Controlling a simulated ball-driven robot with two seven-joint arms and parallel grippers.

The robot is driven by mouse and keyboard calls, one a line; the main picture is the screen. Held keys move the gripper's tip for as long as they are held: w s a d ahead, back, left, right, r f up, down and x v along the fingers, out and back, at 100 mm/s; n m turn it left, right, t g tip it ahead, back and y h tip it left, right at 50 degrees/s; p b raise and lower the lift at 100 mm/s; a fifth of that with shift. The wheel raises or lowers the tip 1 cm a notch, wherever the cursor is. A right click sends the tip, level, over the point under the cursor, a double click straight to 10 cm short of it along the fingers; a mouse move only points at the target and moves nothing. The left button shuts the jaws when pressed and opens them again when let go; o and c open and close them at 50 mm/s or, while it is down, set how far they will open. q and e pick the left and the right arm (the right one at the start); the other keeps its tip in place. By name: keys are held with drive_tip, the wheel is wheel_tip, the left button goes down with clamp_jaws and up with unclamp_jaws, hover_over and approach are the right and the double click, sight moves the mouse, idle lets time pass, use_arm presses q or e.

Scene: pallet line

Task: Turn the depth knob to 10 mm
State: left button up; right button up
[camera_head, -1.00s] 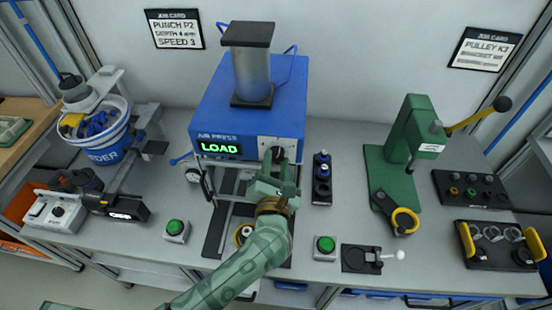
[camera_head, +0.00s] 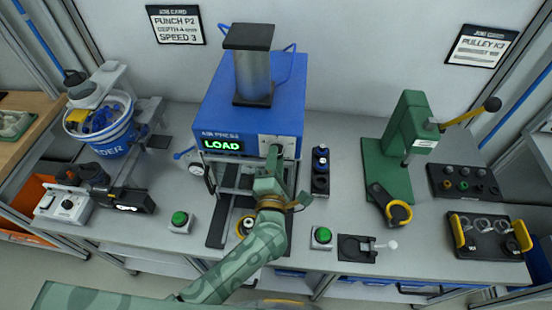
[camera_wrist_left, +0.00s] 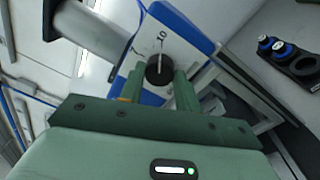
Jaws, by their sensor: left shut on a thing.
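The depth knob (camera_wrist_left: 157,72) is a small black knob on a white dial plate (camera_wrist_left: 170,43) on the front of the blue air press (camera_head: 248,112). In the left wrist view its white pointer line points up toward the printed 10. Another mark sits to the left of the 10. My left gripper (camera_wrist_left: 160,84) is shut on the knob, with one green finger on each side of it. In the head view my left gripper (camera_head: 273,160) is in front of the dial plate and hides the knob. My right gripper is not in view.
The press display (camera_head: 222,145) reads LOAD. A black holder with blue-topped parts (camera_head: 320,172) stands close to the right of my gripper. Green buttons (camera_head: 180,219) (camera_head: 322,236) sit at the front. A green hand press (camera_head: 405,140) stands farther right.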

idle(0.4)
use_arm(q)
drive_tip(key=o, duration=1)
drive_tip(key=shift+w, duration=0.1)
drive_tip(key=s, duration=0.4)
drive_tip(key=s+b, duration=0.1)
drive_tip(key=s, duration=0.7)
drive_tip(key=shift+f+b, duration=0.35)
